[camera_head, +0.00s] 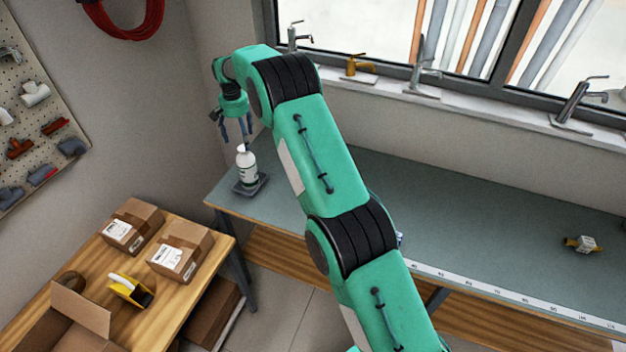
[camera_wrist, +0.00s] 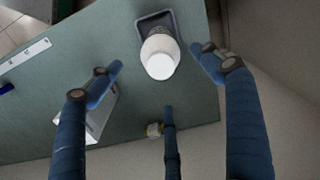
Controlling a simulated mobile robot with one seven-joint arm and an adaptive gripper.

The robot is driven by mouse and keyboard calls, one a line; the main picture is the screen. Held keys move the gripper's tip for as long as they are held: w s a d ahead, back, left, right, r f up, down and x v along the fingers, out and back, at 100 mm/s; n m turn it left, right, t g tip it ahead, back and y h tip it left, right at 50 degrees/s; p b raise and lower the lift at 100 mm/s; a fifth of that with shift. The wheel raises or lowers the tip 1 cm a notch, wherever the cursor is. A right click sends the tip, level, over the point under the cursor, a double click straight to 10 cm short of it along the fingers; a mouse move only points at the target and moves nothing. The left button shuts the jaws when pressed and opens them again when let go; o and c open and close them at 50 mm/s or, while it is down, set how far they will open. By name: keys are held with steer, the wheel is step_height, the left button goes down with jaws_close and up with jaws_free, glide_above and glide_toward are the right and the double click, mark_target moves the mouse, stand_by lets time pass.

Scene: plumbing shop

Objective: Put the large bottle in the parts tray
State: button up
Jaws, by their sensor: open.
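The large bottle (camera_head: 247,165) is white with a dark label and stands upright at the left end of the grey-green bench. It appears to stand in the small dark parts tray (camera_head: 263,183). In the wrist view the white top of the bottle (camera_wrist: 161,55) is seen from above, with the dark tray (camera_wrist: 146,24) showing behind it. My gripper (camera_head: 235,130) is open above the bottle. Its blue fingers (camera_wrist: 157,65) are spread apart around the bottle in the wrist view, with visible gaps. The lower part of the bottle is hidden there.
A brass fitting (camera_head: 582,244) lies at the bench's right. Taps line the windowsill (camera_head: 470,112) behind. A lower wooden table (camera_head: 165,300) at left holds cartons (camera_head: 180,250) and a yellow tape dispenser (camera_head: 128,289). The bench right of my arm is mostly clear.

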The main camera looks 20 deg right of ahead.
steer(key=s+d+r+n+t, duration=0.1)
steer(key=s+r, duration=0.4)
steer(key=r, duration=0.5)
steer(key=s+d+r, duration=0.2)
steer(key=s+r, duration=0.4)
steer(key=r, duration=0.3)
steer(key=s+d+r+n+t, duration=0.1)
steer(key=s+d+r+t, duration=0.1)
steer(key=s+r, duration=1.2)
steer(key=s+d+r+n+t, duration=0.1)
steer(key=s, duration=1)
steer(key=s+d+r, duration=0.1)
steer(key=s+r, duration=0.1)
steer(key=s, duration=0.8)
steer(key=s+f, duration=0.3)
steer(key=s, duration=0.6)
steer(key=s+f+n+t, duration=0.1)
steer(key=s+f, duration=0.2)
steer(key=s, duration=0.7)
steer(key=shift+s+d+f+t, duration=0.2)
steer(key=shift+d+f+t, duration=0.1)
steer(key=shift+d, duration=0.05)
step_height(320, 180, down, 12)
steer(key=b, duration=1.2)
